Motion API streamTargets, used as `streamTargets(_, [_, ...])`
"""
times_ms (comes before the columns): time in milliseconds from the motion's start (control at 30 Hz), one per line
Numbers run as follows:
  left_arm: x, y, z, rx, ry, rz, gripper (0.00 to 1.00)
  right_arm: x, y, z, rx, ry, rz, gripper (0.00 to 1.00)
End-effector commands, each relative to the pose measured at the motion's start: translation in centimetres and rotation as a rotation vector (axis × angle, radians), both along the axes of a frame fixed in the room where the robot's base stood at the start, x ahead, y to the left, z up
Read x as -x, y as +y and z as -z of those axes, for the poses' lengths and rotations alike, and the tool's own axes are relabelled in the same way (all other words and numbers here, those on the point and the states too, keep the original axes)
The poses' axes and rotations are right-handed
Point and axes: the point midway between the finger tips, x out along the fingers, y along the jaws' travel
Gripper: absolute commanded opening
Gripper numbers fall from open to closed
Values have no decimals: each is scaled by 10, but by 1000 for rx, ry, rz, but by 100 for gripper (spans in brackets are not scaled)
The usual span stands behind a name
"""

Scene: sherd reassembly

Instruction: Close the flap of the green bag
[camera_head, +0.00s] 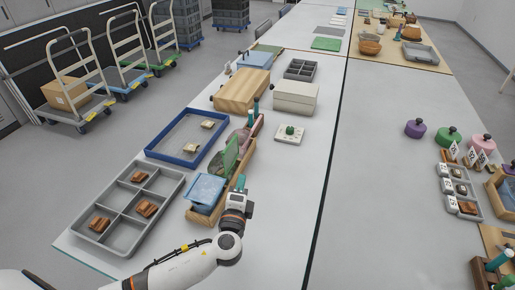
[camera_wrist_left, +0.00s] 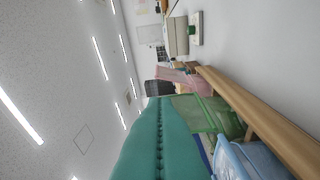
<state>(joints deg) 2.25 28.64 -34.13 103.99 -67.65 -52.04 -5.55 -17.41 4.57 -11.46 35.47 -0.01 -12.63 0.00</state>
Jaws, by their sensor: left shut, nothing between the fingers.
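The green bag (camera_head: 229,158) stands in a wooden rack (camera_head: 235,178), between a blue bag (camera_head: 205,190) and a pink bag (camera_head: 256,127). In the left wrist view the green bag (camera_wrist_left: 229,120) shows its see-through green flap (camera_wrist_left: 192,112) sticking out from the body, apparently open. My left gripper (camera_head: 240,183) is at the rack's right side, near the blue and green bags. Its teal fingers (camera_wrist_left: 160,135) are shut and empty, and fill the bottom of the wrist view. Whether they touch the green bag I cannot tell. My right gripper is out of view.
A grey compartment tray (camera_head: 128,207) with brown sherds and a blue-rimmed tray (camera_head: 187,137) lie left of the rack. A wooden box (camera_head: 240,91) and a white box (camera_head: 295,96) stand behind. The table right of my left gripper is clear.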

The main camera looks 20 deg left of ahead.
Motion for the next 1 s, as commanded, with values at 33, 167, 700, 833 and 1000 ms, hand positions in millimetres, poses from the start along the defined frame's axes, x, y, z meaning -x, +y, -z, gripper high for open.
streamTargets(33, [1, 1, -3, -29, -6, -5, 0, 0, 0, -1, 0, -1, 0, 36])
streamTargets(167, [-6, 4, -5, -49, -11, -8, 0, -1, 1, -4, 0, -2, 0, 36])
streamTargets(700, [-94, 42, -13, -47, -8, -7, 0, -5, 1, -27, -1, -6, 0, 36])
streamTargets(833, [-93, 58, -15, -44, -9, -7, 0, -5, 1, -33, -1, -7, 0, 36])
streamTargets(1000, [-92, 67, -15, -41, -9, -5, 0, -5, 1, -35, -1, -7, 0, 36])
